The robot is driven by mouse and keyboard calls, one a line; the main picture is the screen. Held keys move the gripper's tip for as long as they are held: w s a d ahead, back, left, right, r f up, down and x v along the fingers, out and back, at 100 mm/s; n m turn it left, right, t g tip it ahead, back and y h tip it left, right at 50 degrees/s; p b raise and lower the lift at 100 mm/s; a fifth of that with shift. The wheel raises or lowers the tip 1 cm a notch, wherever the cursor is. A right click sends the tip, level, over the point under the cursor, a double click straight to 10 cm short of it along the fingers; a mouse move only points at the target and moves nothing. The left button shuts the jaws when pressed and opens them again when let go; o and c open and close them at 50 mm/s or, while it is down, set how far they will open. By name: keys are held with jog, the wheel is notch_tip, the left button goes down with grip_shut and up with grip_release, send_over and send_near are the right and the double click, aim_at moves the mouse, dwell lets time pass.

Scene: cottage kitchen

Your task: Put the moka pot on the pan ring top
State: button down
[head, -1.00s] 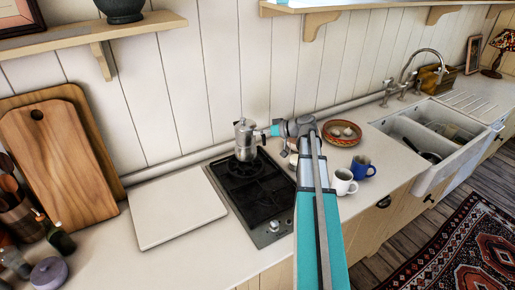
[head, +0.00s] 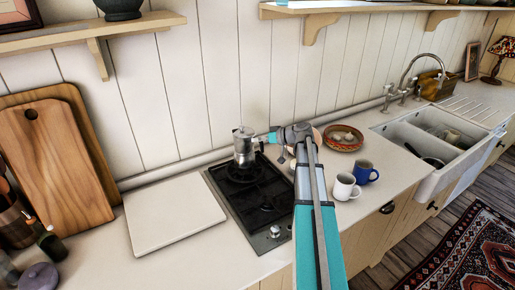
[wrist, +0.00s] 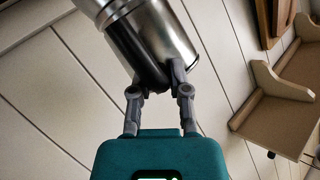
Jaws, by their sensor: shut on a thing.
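The silver moka pot (head: 243,147) is upright over the rear ring of the black two-ring hob (head: 278,222) in the head view. I cannot tell whether its base touches the ring. My gripper (head: 262,141) reaches in from the right and is shut on the pot's dark handle. In the wrist view, the fingers (wrist: 158,78) close around the black handle beside the shiny metal body (wrist: 175,32). The rear ring is partly hidden by the pot; the front ring (head: 266,204) is bare.
A white board (head: 172,212) lies left of the hob. A white mug (head: 344,187), a blue mug (head: 364,173) and a patterned bowl (head: 342,146) stand to the right, near my arm. The panelled wall is close behind the pot, with a shelf (head: 100,32) above left.

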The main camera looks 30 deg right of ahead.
jog(key=shift+w+d+f+b, duration=0.1)
jog(key=shift+w+f+b, duration=0.1)
jog(key=shift+f+b, duration=0.8)
jog(key=shift+w+d+f+b, duration=0.1)
jog(key=shift+w+f+b, duration=0.1)
jog(key=shift+f+b, duration=0.8)
jog(key=shift+f, duration=0.1)
jog(key=c, duration=0.6)
grip_release()
jog(key=shift+r, duration=0.2)
jog(key=p+v, duration=0.4)
jog(key=v, duration=0.8)
jog(key=shift+a+f, duration=0.1)
